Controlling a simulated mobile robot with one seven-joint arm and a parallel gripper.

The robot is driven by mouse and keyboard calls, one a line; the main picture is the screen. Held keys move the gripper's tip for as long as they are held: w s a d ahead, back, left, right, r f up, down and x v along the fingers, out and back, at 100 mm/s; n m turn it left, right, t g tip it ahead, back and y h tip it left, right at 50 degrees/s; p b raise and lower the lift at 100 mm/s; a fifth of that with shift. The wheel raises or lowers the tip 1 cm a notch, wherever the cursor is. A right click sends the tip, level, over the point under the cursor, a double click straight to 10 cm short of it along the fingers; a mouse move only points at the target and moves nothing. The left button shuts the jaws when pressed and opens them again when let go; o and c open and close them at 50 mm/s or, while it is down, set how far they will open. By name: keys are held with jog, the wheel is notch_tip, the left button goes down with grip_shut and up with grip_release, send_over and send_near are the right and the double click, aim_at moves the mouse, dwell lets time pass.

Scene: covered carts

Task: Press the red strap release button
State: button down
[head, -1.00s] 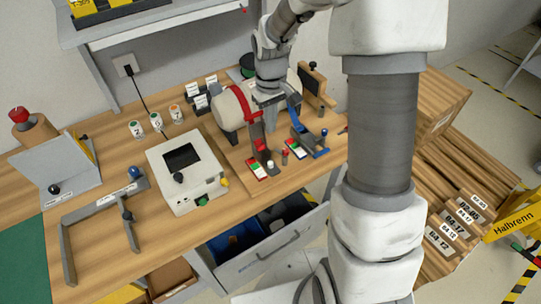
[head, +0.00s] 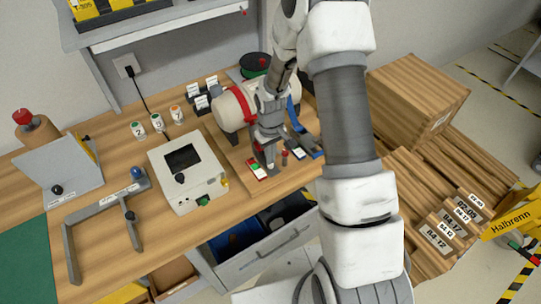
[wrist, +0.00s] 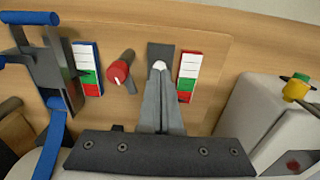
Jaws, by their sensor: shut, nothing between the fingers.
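My gripper (wrist: 159,70) is shut and empty, its fingers pointing down at a small white-capped button (wrist: 159,65) on a dark plate. The tips overlap the cap; I cannot tell whether they touch it. My gripper (head: 269,166) hides this button in the head view. A red knob on a grey post (wrist: 118,72) stands just left of the fingers in the wrist view; it also shows in the head view (head: 285,154). The red strap (head: 241,107) lies over a white cylinder (head: 231,111). Its buckle is hidden behind my gripper.
A red-white-green indicator (wrist: 189,75) lies right of the fingers. A blue strap (wrist: 55,145) with a blue-handled lever (wrist: 35,60) is at the left, beside another indicator (wrist: 87,70). A white box with a screen (head: 187,172) stands close by. An open drawer (head: 262,240) is below.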

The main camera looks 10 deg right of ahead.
jog(key=shift+f, duration=0.3)
jog(key=shift+f+b, duration=0.9)
jog(key=shift+b, duration=0.2)
jog(key=shift+s+f, duration=0.15)
jog(key=shift+s, duration=0.15)
jog(key=shift+w+r, duration=0.1)
jog(key=shift+r, duration=0.35)
notch_tip(320, 180, up, 14)
jog(key=p, duration=0.1)
jog(key=shift+w, duration=0.2)
jog(key=shift+r, duration=0.1)
